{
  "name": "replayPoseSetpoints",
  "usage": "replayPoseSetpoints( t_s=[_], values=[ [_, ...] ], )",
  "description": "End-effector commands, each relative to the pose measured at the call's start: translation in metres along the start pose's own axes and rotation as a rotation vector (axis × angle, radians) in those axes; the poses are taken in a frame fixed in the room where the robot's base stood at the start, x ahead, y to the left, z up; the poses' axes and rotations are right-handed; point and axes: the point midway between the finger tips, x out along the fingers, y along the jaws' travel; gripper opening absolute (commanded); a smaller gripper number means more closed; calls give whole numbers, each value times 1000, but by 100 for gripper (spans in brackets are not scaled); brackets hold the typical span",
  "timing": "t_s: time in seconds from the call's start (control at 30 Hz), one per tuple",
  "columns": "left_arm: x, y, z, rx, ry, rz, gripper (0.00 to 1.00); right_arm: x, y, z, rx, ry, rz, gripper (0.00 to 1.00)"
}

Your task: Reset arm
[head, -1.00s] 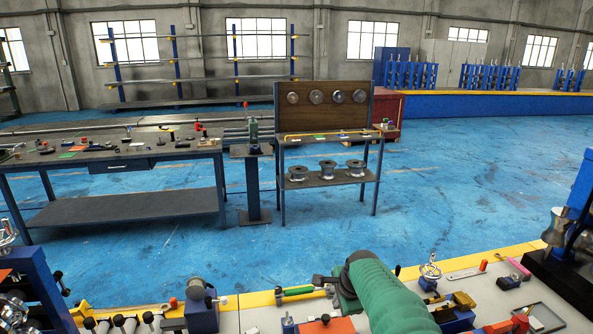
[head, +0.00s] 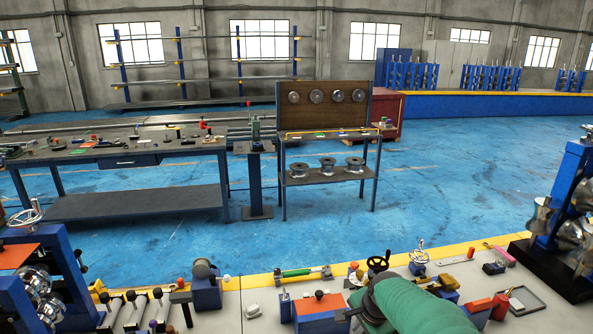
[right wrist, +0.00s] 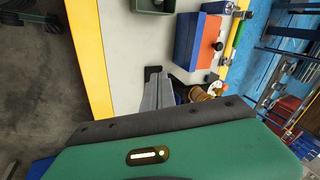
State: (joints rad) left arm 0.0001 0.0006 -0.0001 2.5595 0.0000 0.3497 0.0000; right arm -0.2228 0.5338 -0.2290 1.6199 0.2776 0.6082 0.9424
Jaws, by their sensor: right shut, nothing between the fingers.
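My right arm (head: 425,304) is green and comes in from the bottom right of the head view. Its dark right gripper (head: 342,314) is low over the near bench, beside an orange-topped blue block (head: 318,306). In the right wrist view the right gripper's grey fingers (right wrist: 154,80) are together, with nothing seen between them, over the pale bench top. My left gripper is not in view.
More rollers (head: 38,285) stand at the left. Blue floor (head: 450,190) lies open beyond.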

Motion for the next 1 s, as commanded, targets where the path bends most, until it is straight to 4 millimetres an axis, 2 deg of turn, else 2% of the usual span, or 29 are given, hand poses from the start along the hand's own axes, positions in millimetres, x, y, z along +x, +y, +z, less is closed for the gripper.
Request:
replayPoseSetpoints(
  t_s=[0.17, 0.27, 0.4, 0.5, 0.53, 0.6, 0.67, 1.0],
  values=[
    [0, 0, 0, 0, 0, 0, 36, -17, 60, 12, -229, -14, 43, 0],
    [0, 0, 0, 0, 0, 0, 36, -28, 105, 26, -416, -32, 72, 0],
    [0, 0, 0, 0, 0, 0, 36, -45, 185, 58, -765, -72, 115, 0],
    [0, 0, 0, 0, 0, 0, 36, -54, 231, 78, -975, -99, 137, 0],
    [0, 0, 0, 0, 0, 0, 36, -56, 240, 82, -1017, -105, 140, 0],
    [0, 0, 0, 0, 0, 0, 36, -58, 253, 88, -1080, -115, 146, 0],
    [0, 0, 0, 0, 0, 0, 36, -58, 257, 89, -1099, -119, 148, 0],
    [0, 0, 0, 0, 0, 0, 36, -57, 257, 89, -1097, -120, 149, 0]
  ],
)
